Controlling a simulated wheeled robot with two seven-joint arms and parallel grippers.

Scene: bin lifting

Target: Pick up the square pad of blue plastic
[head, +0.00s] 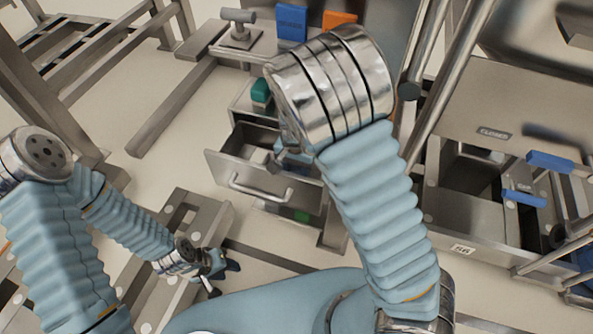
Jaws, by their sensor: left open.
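A blue, square-faced plastic piece (292,22) stands at the top of the view on the grey worktop, left of an orange one. It is the clearest match for the blue pad, though its thickness is hard to judge. My left gripper (216,272) is low at left centre, open and empty, far from the blue piece. My right arm rises through the middle and bends at a shiny metal joint just below the blue piece. Its hand is mostly hidden behind that arm, near the open drawer, and its jaws cannot be made out.
An open metal drawer (259,166) juts out below the worktop. A green item (261,90) sits above it, and an orange block (340,20) is beside the blue piece. Metal rails stand at left. Open grey compartments with blue-handled parts (549,162) are at right.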

